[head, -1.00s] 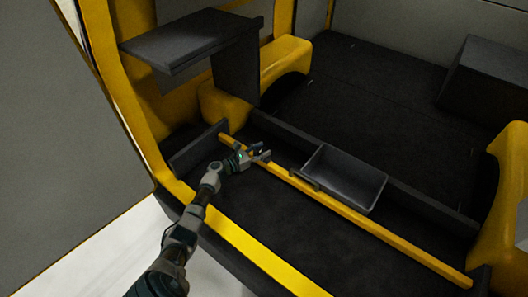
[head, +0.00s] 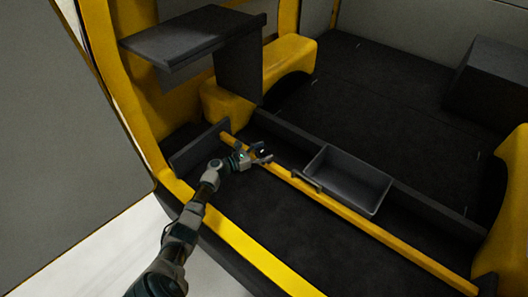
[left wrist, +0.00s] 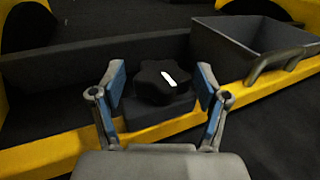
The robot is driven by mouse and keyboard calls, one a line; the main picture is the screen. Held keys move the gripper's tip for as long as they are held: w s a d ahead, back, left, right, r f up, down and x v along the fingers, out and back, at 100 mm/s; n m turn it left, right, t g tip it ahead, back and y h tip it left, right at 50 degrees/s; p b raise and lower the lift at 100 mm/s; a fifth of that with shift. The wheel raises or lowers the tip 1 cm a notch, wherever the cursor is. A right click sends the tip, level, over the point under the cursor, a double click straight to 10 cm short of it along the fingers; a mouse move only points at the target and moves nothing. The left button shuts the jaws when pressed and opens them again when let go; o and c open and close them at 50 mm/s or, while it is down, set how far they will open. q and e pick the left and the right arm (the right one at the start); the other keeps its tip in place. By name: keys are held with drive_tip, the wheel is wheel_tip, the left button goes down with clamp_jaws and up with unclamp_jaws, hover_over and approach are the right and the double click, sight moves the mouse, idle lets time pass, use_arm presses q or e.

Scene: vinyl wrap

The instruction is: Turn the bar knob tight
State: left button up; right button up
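The bar knob (left wrist: 163,80) is black and lobed, with a white mark on top. In the left wrist view it sits on a dark block (left wrist: 160,113) on the yellow bar (head: 350,214). My left gripper (left wrist: 163,88) is open, with one blue-padded finger on each side of the knob and visible gaps between. In the head view my left gripper (head: 262,154) is over the left part of the bar, where the knob (head: 262,150) shows small and dark between the fingers. My right gripper is not in view.
A dark open bin (head: 346,180) with a handle stands just right of the knob, against the bar. A dark shelf (head: 190,36) stands at the upper left. A yellow sill (head: 250,250) runs along the front, with dark floor between it and the bar.

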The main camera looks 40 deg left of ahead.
use_arm(q)
drive_tip(key=shift+s+r, duration=0.15)
drive_tip(key=shift+r, duration=0.05)
drive_tip(key=v, duration=1.2)
drive_tip(key=shift+f, duration=0.25)
